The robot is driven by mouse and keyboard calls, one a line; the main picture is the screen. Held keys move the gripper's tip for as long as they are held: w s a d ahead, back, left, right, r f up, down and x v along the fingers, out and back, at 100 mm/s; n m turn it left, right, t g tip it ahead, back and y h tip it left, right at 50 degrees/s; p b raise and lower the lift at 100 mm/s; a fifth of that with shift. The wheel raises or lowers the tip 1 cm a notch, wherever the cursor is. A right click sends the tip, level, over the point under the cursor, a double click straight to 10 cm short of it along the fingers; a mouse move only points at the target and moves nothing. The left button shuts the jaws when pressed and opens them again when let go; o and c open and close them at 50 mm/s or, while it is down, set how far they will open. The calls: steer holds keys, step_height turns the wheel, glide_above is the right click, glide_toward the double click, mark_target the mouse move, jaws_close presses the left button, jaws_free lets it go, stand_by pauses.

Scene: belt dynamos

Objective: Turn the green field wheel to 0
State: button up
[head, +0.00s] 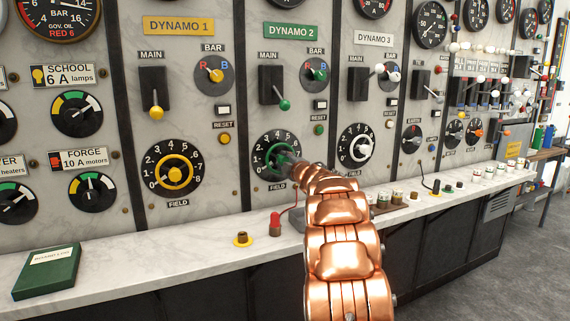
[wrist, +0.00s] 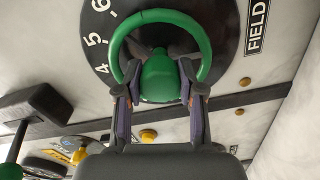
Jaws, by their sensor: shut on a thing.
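The green field wheel (head: 267,158) is on its black dial under DYNAMO 2 in the head view. Numbers 2 to 5 show along the dial's top; its lower right is hidden behind my gripper (head: 286,161). In the wrist view the green wheel (wrist: 158,15) is a ring with a thick green hub (wrist: 160,78) in the middle. My gripper (wrist: 160,73) reaches inside the ring and is shut on the hub, one finger on each side. Dial numbers 4, 5 and 6 show at the left there. I cannot tell what number the wheel points to.
A yellow field wheel (head: 174,174) is to the left and a white one (head: 360,148) to the right. The green main lever (head: 284,104) hangs above the dial. A red-capped plug (head: 275,222) stands on the marble ledge (head: 150,251), and a green book (head: 48,270) lies at the left.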

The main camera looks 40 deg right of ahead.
steer(key=o, duration=1.1)
steer(key=shift+o, duration=0.2)
steer(key=v, duration=1.2)
stand_by(0.5)
